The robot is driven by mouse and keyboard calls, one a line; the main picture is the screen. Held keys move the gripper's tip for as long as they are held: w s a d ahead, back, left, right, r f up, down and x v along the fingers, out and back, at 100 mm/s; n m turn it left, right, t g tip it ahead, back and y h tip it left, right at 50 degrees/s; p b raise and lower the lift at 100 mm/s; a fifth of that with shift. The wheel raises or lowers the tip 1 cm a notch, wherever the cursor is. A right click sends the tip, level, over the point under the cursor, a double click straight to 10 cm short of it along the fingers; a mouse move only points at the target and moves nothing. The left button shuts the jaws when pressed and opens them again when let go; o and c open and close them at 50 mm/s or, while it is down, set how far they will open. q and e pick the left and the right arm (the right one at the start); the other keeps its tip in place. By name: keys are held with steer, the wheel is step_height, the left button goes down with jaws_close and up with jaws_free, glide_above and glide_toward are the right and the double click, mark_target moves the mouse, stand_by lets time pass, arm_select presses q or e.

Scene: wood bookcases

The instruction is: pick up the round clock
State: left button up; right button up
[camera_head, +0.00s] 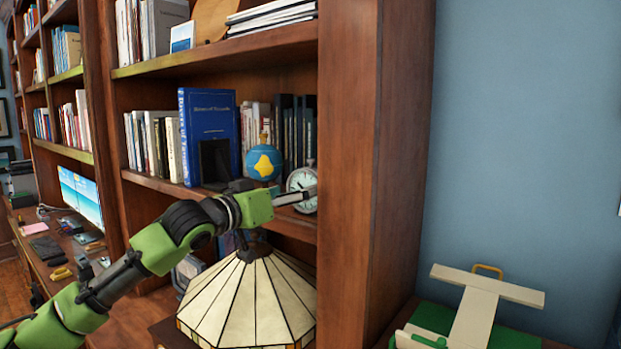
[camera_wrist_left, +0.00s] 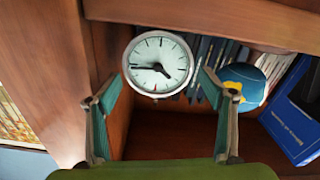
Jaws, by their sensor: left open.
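The round clock (camera_head: 303,184) stands on the middle shelf of the bookcase, close to its right side wall. It has a white face and a silver rim. In the left wrist view, which looks turned over, the clock (camera_wrist_left: 158,52) faces me at the upper middle. My left gripper (camera_head: 297,194) reaches in from the left, in front of the clock, and hides part of its face. In the wrist view its fingers (camera_wrist_left: 161,80) are spread apart, one to each side below the clock, with nothing held. My right gripper is not in view.
A small blue and yellow globe (camera_head: 264,163) sits just left of the clock. A blue book (camera_head: 212,130) and a dark frame (camera_head: 216,163) stand farther left. Books line the shelf behind. A stained-glass lamp (camera_head: 250,300) stands below my left forearm. The bookcase side wall (camera_head: 350,180) bounds the right.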

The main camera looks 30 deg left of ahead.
mark_target(305, 186)
arm_select(q)
steer(key=shift+w+d, duration=0.15)
steer(key=shift+w, duration=0.5)
steer(key=shift+w+p, duration=0.2)
steer(key=shift+p, duration=0.15)
steer(key=shift+w+r+p, duration=0.2)
steer(key=shift+p, duration=0.2)
steer(key=w+p, duration=0.3)
steer(key=shift+w+d, duration=0.15)
steer(key=shift+w, duration=0.25)
steer(key=shift+w+f, duration=0.15)
steer(key=shift+w, duration=0.25)
steer(key=shift+s, duration=0.1)
steer(key=c, duration=1.1)
